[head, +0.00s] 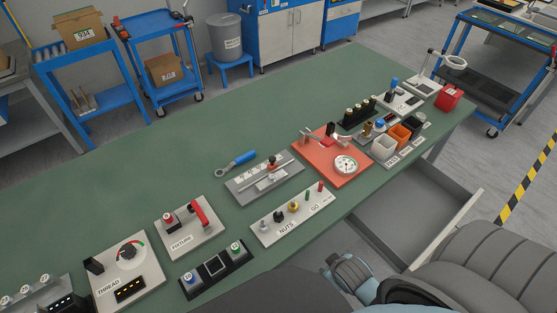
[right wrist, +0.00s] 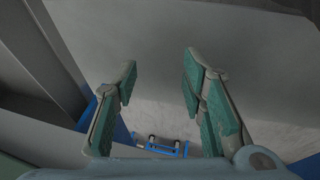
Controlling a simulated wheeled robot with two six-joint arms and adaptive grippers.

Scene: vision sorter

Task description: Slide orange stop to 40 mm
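A grey plate (head: 243,194) with a rail lies near the middle of the green table in the head view. A small reddish-orange piece (head: 272,164), which looks like the stop, sits on the rail. The scale is too small to read, so I cannot tell its position in millimetres. In the right wrist view my right gripper (right wrist: 160,72) is open and empty, its two green-padded fingers apart. It points at grey surfaces, away from the plate. My left gripper is not in view.
A blue-handled tool (head: 236,163) lies just behind the plate. An open drawer (head: 400,215) juts out at the table's front right. The table's back left is clear.

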